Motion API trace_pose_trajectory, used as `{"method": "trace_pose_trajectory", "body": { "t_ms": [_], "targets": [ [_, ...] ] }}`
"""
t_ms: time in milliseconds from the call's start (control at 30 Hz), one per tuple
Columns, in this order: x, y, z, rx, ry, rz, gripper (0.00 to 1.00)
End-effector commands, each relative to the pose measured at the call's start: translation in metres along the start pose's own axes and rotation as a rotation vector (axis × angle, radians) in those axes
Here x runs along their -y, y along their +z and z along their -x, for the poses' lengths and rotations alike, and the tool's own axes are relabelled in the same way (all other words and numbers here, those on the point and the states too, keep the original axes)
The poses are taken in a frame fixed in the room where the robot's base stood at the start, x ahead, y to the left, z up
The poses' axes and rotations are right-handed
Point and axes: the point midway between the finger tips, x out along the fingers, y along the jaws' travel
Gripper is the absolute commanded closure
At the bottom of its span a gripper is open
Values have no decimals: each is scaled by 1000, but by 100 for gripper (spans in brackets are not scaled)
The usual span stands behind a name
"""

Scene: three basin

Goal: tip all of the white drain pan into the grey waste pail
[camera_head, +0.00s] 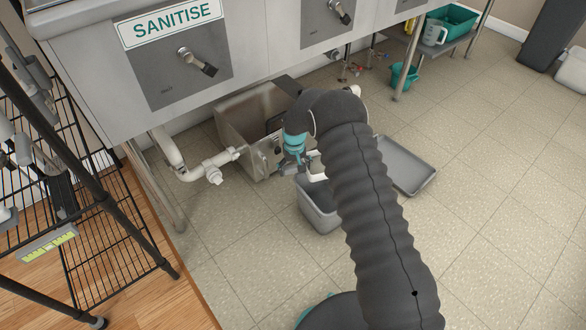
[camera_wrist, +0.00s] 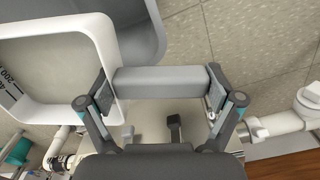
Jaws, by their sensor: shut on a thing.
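The white drain pan (camera_wrist: 108,35) fills the upper left of the wrist view, with dark scale marks on its inner wall. Its inside looks pale grey; I cannot tell how much liquid it holds. My gripper (camera_wrist: 160,82) is shut on the pan's grey handle (camera_wrist: 160,78), a finger at each end. In the head view my gripper (camera_head: 291,168) is low in front of the steel box, and only a small part of the pan (camera_head: 316,166) shows beside it. The grey waste pail (camera_head: 320,215) stands on the floor just below, partly hidden by my arm. Its wall (camera_wrist: 150,25) shows behind the pan.
A steel box (camera_head: 245,115) stands under the sinks, behind my gripper. A white drain pipe (camera_head: 185,170) is to its left. A grey tray (camera_head: 408,165) lies on the floor right of my arm. A wire rack (camera_head: 110,200) stands at left.

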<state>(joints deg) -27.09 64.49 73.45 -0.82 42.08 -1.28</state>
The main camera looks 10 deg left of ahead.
Motion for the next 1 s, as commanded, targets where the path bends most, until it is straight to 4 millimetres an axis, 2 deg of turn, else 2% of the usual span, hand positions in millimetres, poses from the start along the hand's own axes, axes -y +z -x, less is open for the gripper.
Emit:
{"method": "trace_pose_trajectory", "body": {
  "t_ms": [100,467,733,1000],
  "targets": [
    [6,-3,-2,-1,0,10,63],
    [6,-3,-1,-5,0,11,63],
    [12,-2,8,-102,-1,18,63],
    [12,-2,5,-130,0,18,63]
  ]
}}
